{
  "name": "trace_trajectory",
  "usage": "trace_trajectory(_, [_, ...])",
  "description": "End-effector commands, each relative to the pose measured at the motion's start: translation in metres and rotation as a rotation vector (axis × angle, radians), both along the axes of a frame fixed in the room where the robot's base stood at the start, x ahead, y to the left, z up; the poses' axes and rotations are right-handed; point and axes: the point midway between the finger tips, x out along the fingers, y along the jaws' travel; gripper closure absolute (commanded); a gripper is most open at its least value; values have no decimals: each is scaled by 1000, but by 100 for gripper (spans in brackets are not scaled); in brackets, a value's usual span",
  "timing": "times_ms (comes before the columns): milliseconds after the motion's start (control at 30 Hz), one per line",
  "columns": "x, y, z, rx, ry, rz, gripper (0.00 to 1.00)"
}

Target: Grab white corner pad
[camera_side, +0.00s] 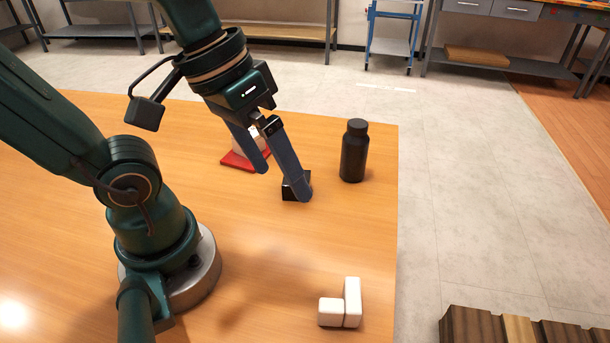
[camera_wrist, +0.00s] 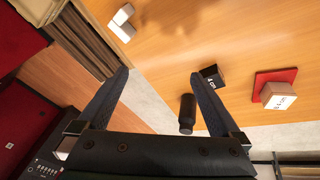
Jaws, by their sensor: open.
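The white corner pad (camera_side: 342,308) is an L-shaped white piece lying on the wooden table near its front right corner. It also shows in the wrist view (camera_wrist: 122,23) at the upper left, beyond the left fingertip. My gripper (camera_side: 284,184) is open, with nothing between its fingers. It is over the far part of the table, well behind the pad and apart from it. In the wrist view the two fingers (camera_wrist: 160,75) are spread wide.
A black block (camera_side: 296,187) is partly hidden behind one fingertip. A black bottle (camera_side: 354,151) stands upright to its right. A white block (camera_wrist: 279,96) sits on a red pad (camera_wrist: 262,78). The table (camera_side: 290,255) is clear between the black block and the corner pad.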

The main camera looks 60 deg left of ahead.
Motion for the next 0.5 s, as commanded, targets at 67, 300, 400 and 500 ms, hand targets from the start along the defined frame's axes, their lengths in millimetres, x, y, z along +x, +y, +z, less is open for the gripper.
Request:
trace_trajectory(67, [5, -9, -1, -60, 98, 33, 0])
trace_trajectory(300, [22, -35, -9, -241, 406, 139, 0])
trace_trajectory(400, [31, -45, -15, -308, 535, 185, 0])
trace_trajectory(500, [41, -52, -25, -371, 660, 231, 0])
